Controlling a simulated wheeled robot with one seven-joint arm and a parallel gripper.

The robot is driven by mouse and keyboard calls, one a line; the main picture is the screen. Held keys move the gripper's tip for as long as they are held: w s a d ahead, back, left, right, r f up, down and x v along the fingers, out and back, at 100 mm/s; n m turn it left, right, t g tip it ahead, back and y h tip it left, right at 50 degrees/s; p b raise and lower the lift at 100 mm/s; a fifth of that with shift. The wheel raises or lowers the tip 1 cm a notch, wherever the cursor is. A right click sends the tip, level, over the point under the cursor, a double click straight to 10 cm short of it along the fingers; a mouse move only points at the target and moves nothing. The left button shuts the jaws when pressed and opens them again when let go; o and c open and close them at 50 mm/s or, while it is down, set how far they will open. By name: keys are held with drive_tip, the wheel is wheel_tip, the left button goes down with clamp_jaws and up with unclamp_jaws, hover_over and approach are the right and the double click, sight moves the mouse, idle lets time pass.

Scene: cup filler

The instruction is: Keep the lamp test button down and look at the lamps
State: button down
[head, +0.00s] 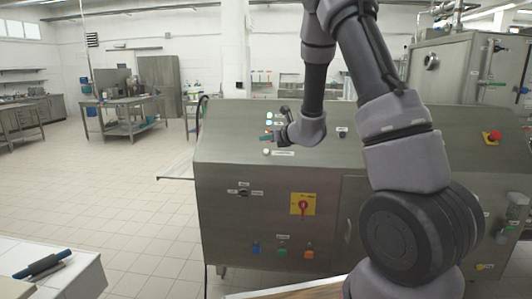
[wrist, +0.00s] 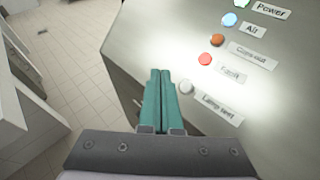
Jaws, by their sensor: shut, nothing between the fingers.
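The lamp test button (wrist: 186,87) is a round pale button beside its "Lamp test" label, at the lower end of a row on the steel panel. It also shows in the head view (head: 266,152). My gripper (wrist: 160,72) is shut and empty, its teal fingertips just left of the button in the wrist view; they look apart from it. Above the button are the Fault lamp (wrist: 205,59), red; the Cups out lamp (wrist: 217,40), dull orange; the Air lamp (wrist: 230,19), bright pale blue; and the Power lamp (wrist: 241,5), bright whitish green, partly cut off.
The machine's steel cabinet (head: 225,155) carries a red rotary switch on a yellow plate (head: 303,204), a black selector (head: 243,193) and a red emergency stop (head: 494,136). Open tiled floor (head: 145,200) lies to the left. A white counter (head: 85,272) stands at the front left.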

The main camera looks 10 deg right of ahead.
drive_tip(key=shift+w+d+f, duration=0.25)
drive_tip(key=shift+w+f, duration=0.5)
drive_tip(key=shift+f, duration=0.1)
drive_tip(key=shift+w+d+f, duration=0.25)
drive_tip(key=shift+w+f, duration=0.5)
drive_tip(key=shift+f, duration=0.15)
drive_tip(key=shift+w+d+f, duration=0.25)
drive_tip(key=shift+w+f, duration=0.5)
drive_tip(key=shift+f, duration=0.1)
drive_tip(key=shift+w+d+f, duration=0.1)
drive_tip(key=shift+w+f, duration=0.15)
drive_tip(key=shift+w+d+f, duration=0.1)
drive_tip(key=shift+w+f, duration=0.2)
drive_tip(key=shift+f, duration=0.1)
idle(0.8)
idle(0.4)
drive_tip(key=shift+s+a+r, duration=0.2)
drive_tip(key=shift+s+r, duration=0.4)
drive_tip(key=shift+r, duration=0.1)
drive_tip(key=shift+s+a+r, duration=0.3)
drive_tip(key=shift+s+r, duration=0.5)
drive_tip(key=shift+r, duration=0.15)
drive_tip(key=shift+s+a+r, duration=0.25)
drive_tip(key=shift+s+r, duration=0.55)
drive_tip(key=shift+r, duration=0.1)
